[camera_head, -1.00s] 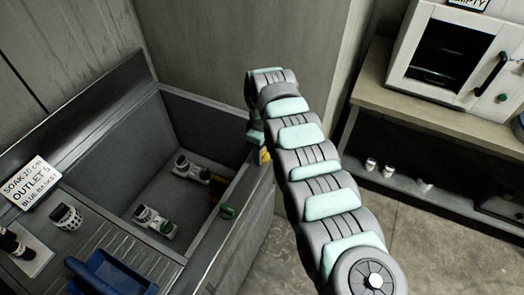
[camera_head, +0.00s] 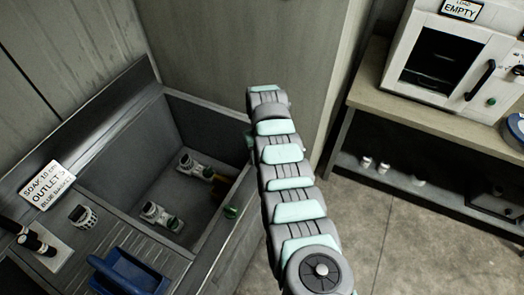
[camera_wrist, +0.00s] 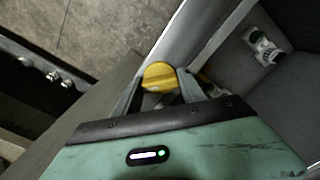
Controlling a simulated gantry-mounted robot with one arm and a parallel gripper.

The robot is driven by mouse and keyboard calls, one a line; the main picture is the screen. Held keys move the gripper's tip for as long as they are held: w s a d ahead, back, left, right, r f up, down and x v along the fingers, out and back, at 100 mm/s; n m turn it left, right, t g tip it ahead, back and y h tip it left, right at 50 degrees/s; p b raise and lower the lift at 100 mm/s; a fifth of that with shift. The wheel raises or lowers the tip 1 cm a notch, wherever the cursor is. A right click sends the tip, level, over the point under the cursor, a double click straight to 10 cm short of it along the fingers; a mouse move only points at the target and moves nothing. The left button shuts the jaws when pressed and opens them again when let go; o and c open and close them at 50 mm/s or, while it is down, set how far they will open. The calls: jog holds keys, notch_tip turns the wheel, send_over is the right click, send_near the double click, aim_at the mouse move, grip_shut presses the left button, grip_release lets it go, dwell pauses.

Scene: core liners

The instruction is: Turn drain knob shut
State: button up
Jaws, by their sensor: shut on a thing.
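A yellow knob (camera_wrist: 160,76) sits at the rim of the dark sink (camera_head: 168,122) in the wrist view. My gripper (camera_wrist: 160,90) is shut on this knob, with one finger on each side of it. In the head view my arm hides the gripper and most of the knob's place. A green knob (camera_head: 231,212) is on the sink's front rim, left of my arm. Whether the drain is shut cannot be told.
A sign (camera_head: 46,185) and a blue tray (camera_head: 128,272) are at the left of the sink. A white oven-like box (camera_head: 440,55) stands on a bench at the right, with small cups (camera_head: 366,162) on the shelf below. The floor between is clear.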

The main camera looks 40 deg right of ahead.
jog(key=m, duration=0.4)
jog(key=shift+w+m, duration=0.1)
jog(key=shift+m, duration=0.2)
jog(key=m+b, duration=0.1)
jog(key=m, duration=0.3)
jog(key=shift+m, duration=0.4)
jog(key=o, duration=1.4)
jog(key=shift+c, duration=0.2)
notch_tip(320, 180, up, 11)
